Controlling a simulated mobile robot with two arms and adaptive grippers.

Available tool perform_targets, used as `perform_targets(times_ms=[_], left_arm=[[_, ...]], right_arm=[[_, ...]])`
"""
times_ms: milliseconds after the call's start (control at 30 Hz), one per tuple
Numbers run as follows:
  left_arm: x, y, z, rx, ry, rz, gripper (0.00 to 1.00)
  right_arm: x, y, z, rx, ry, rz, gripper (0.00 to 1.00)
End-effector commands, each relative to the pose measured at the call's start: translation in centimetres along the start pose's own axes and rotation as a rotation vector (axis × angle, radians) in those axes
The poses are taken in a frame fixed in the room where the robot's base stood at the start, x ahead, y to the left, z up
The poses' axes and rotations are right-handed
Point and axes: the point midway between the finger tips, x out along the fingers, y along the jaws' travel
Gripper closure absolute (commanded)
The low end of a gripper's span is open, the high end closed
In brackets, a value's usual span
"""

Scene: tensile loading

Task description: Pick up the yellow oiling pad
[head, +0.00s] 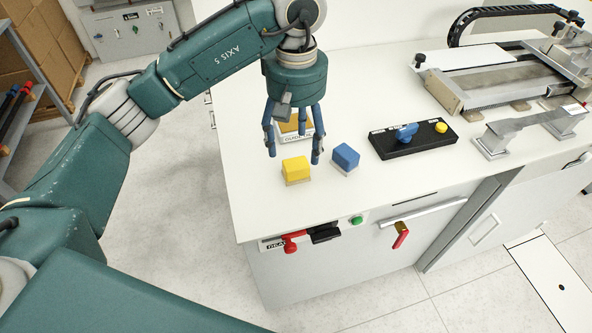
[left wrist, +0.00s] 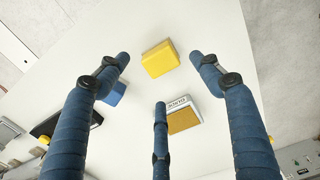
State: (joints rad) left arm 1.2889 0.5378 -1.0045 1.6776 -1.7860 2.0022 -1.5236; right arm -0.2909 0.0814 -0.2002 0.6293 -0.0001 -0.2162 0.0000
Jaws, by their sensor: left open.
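The yellow oiling pad (head: 297,169) is a small yellow block on the white worktop near its front left corner. In the left wrist view the yellow pad (left wrist: 160,58) lies between and beyond the spread fingers, and none touches it. My left gripper (head: 293,150) points down just behind and above the pad, open and empty. In the left wrist view my left gripper (left wrist: 160,85) shows three blue fingers held apart. My right gripper is not in view.
A blue block (head: 345,157) sits close to the right of the yellow pad. A labelled tray (head: 308,129) with a tan surface lies behind it, partly hidden by the fingers. A black control panel (head: 413,140) and a metal machine (head: 500,80) stand further right.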

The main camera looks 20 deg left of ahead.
Motion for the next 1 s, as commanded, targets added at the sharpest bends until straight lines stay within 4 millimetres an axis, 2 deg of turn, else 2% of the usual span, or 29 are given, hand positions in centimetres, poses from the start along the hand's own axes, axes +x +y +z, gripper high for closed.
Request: perform_targets(times_ms=[100,233,333,467,600,867,900,1000], left_arm=[[1.4,0.0,0.0,0.0,-0.001,-0.002,0.34],[2.3,0.0,0.0,0.001,0.0,-0.001,0.34],[3.2,-0.1,0.0,0.001,-0.002,-0.003,0.34],[5.2,-0.2,0.0,0.001,-0.004,-0.004,0.34],[7.0,-0.1,-0.1,-0.001,0.0,-0.001,0.34],[7.6,-0.1,-0.1,0.0,0.001,0.0,0.34],[7.6,-0.1,-0.1,0.001,0.001,0.0,0.38],[7.5,-0.1,-0.1,0.001,0.001,0.0,0.58]], right_arm=[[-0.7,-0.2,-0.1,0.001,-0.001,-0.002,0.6],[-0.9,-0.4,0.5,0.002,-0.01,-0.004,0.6],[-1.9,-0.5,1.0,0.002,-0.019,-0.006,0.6],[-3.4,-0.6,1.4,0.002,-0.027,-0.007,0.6],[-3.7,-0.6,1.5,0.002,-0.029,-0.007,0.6],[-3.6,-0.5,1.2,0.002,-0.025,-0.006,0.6],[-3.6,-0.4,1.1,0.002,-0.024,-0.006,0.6],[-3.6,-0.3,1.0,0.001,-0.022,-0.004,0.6]])
